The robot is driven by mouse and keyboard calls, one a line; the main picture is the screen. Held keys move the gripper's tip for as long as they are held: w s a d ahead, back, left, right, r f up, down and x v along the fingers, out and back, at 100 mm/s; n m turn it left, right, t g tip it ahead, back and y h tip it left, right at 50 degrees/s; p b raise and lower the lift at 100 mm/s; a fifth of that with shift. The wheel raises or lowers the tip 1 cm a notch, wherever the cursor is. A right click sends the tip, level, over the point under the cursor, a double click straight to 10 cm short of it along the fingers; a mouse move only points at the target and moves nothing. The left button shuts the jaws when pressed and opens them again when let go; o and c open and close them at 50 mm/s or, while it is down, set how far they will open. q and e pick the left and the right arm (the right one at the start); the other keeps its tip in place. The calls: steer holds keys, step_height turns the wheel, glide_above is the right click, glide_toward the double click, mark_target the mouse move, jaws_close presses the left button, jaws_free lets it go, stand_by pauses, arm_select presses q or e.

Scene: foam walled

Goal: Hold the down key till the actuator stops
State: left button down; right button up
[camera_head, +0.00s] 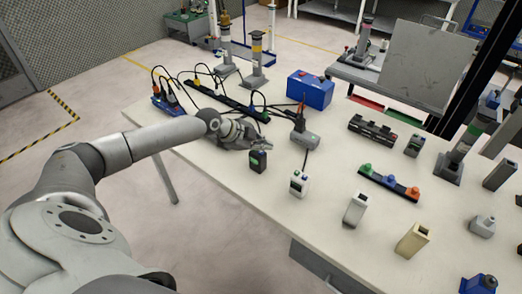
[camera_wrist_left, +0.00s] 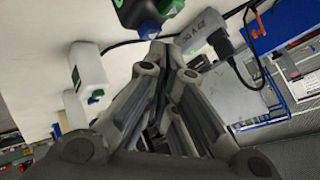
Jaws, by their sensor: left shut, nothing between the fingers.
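My left gripper (camera_head: 258,143) is shut and empty, low over the table just behind a small dark box (camera_head: 258,162). In the left wrist view its closed fingertips (camera_wrist_left: 165,55) are close to this dark box (camera_wrist_left: 132,14), which has a green key (camera_wrist_left: 148,29) and a blue key (camera_wrist_left: 170,7). I cannot tell whether the fingertips touch a key. I see no legible mark for down. Column-like devices (camera_head: 257,65) stand at the back, and another column (camera_head: 456,155) stands on the right; I cannot tell which is the actuator. My right gripper is not in view.
A white box with green keys (camera_head: 299,184) stands right of the dark box. A grey block with a plug (camera_head: 305,138), cables, a black power strip (camera_head: 225,101) and a blue case (camera_head: 311,90) lie behind. Several small devices fill the right side. The near left table is clear.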

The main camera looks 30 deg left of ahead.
mark_target(262, 155)
arm_select(q)
steer(key=shift+r, duration=0.3)
step_height(262, 155, up, 5)
steer(key=p, duration=0.3)
stand_by(0.3)
stand_by(0.7)
